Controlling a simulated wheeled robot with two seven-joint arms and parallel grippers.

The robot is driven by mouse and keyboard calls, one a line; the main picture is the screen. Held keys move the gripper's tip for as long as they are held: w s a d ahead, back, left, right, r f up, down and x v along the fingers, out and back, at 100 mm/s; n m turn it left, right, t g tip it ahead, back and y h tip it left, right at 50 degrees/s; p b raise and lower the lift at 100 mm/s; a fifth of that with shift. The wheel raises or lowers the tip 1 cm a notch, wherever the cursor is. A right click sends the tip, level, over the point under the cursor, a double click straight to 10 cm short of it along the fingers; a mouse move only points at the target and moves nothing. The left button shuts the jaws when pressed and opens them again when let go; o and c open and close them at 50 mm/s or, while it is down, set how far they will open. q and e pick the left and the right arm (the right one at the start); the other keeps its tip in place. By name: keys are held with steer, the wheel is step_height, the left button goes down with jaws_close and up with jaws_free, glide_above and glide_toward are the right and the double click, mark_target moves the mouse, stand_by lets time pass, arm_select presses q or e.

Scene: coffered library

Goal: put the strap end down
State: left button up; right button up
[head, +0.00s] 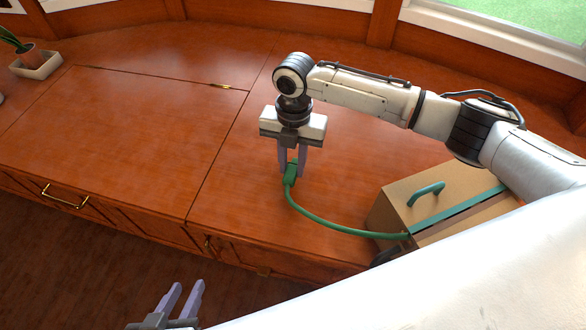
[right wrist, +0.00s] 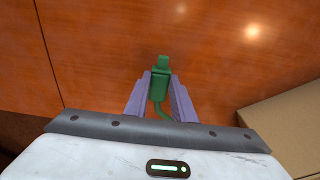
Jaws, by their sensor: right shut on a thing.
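The green strap runs in a curve from the cardboard box to its end (head: 290,173), which is a green block-shaped piece. My right gripper (head: 291,174) is shut on the strap end over the wooden counter top (head: 130,140). In the right wrist view the strap end (right wrist: 160,82) sits between the two purple fingers and sticks out past their tips. I cannot tell whether it touches the counter. My left gripper (head: 184,298) is at the bottom of the head view, in front of the counter, with its fingers apart and nothing between them.
The cardboard box (head: 395,212) with a green handle (head: 425,193) and green band stands on the counter at the right, partly hidden by my arm. A potted plant (head: 36,62) in a pale tray stands at the far left. The counter left of my right gripper is clear.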

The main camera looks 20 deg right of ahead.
mark_target(293, 164)
steer(key=shift+f, duration=1.05)
steer(key=shift+f, duration=0.2)
steer(key=o, duration=1)
steer(key=r+p, duration=0.1)
steer(key=r, duration=0.3)
steer(key=r+p, duration=0.1)
steer(key=r, duration=0.3)
steer(key=r+p, duration=0.1)
steer(key=r, duration=0.3)
steer(key=shift+w+d+r, duration=0.2)
steer(key=shift+w+d, duration=0.05)
steer(key=shift+w, duration=0.15)
